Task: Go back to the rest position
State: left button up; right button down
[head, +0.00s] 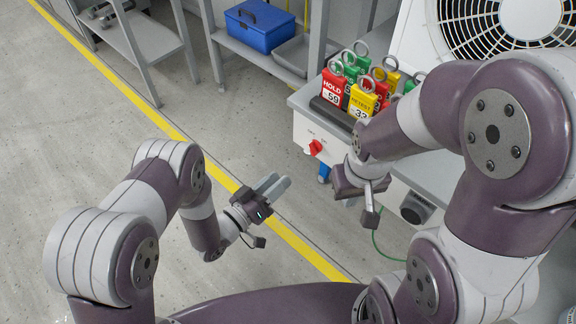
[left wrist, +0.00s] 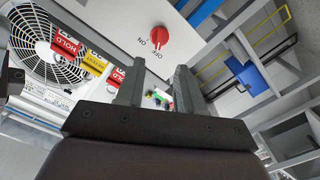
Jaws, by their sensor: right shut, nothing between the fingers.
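My left gripper (head: 277,184) is in the middle of the head view, over the floor near the yellow line. Its two grey fingers are apart and empty; the left wrist view (left wrist: 154,80) also shows the gap between them. My right gripper (head: 362,188) is beside the front of the test bench, below the colored tags. It is shut and holds nothing; its fingertips are partly hidden by its own body and wrist.
The bench (head: 312,130) has a red knob (head: 316,147) on its front, also in the left wrist view (left wrist: 158,38). Several red, yellow and green tags (head: 362,98) stand on it before a fan unit (head: 500,28). A blue toolbox (head: 262,28) sits on a shelf. Floor at left is clear.

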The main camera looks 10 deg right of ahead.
pick_arm(q)
jog(key=shift+s, duration=0.1)
dwell(0.4)
notch_tip(320, 180, down, 9)
jog(key=s+a+g+y, duration=0.2)
jog(key=a+g+y, duration=0.1)
jog(key=y, duration=0.2)
jog(key=s+a+g+y, duration=0.1)
jog(key=a+g+y, duration=0.2)
jog(key=a+y, duration=0.4)
jog(key=s+a+r+n+g+y, duration=0.1)
jog(key=s+a+r+g, duration=0.2)
jog(key=s+a+r, duration=0.3)
jog(key=s+a+r+n+g+y, duration=0.15)
jog(key=s+a+r, duration=0.3)
jog(key=r, duration=0.45)
notch_tip(320, 180, up, 41)
jog(key=w+a+n+p, duration=0.1)
jog(key=w+a+p, duration=0.1)
jog(key=p, duration=3.4)
jog(key=shift+t+p, duration=0.3)
jog(key=shift+t, duration=0.15)
